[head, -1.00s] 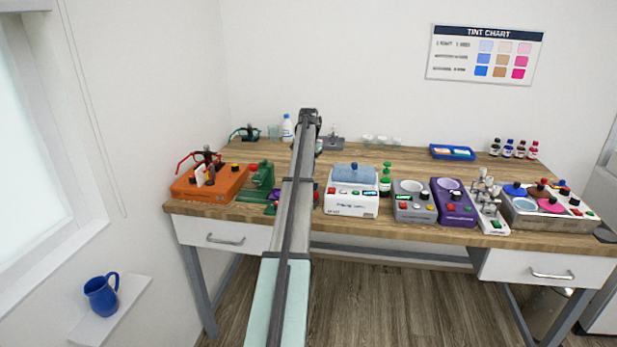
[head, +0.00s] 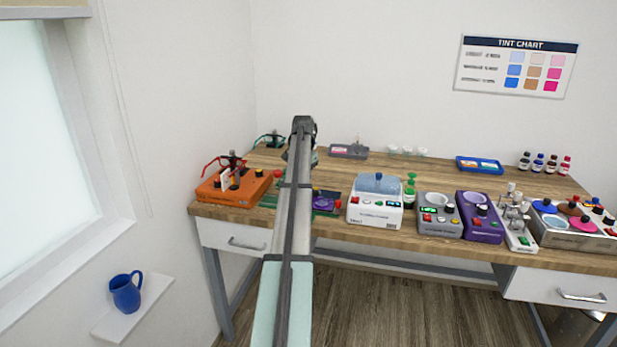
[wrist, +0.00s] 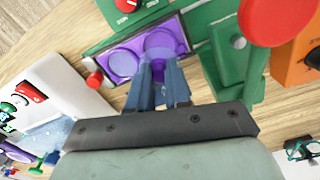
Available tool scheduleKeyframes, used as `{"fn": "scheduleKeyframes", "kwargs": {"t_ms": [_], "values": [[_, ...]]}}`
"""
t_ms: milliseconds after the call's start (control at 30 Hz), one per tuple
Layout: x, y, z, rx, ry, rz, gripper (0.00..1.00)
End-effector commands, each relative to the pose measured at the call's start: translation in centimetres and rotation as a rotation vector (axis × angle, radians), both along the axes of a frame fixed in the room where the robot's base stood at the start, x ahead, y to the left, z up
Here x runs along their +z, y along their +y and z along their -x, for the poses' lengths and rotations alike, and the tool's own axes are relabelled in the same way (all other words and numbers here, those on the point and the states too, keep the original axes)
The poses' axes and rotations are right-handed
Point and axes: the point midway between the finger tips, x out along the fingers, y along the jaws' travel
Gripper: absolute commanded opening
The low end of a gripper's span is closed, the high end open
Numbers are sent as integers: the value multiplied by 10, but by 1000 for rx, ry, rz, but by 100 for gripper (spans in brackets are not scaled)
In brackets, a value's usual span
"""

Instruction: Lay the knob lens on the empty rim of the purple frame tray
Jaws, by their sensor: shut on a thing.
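The purple frame tray (wrist: 187,33) lies on a green base in the wrist view, with a round purple rim (wrist: 122,63) on its left side. In the head view the tray (head: 326,203) shows just right of my arm. My gripper (wrist: 158,78) is at the tray's near edge in the wrist view, its blue-grey fingers shut on the purple knob lens (wrist: 162,42). The lens overlaps the tray's right side in that view; I cannot tell whether it touches. The fingers partly hide the knob. In the head view my arm hides the gripper and lens.
A green stand with a red disc (wrist: 272,20) rises close right of the gripper, beside an orange machine (head: 233,188). A white machine (head: 375,207) stands right of the tray. A red knob (wrist: 94,80) is by the tray's left edge. Bare wood shows toward the back.

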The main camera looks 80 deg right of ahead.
Motion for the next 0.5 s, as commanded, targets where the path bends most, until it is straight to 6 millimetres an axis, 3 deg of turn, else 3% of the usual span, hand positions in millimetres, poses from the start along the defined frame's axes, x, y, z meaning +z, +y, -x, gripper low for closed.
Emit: {"fn": "scheduleKeyframes", "kwargs": {"t_ms": [500], "values": [[-34,0,0,0,0,-1,0]]}}
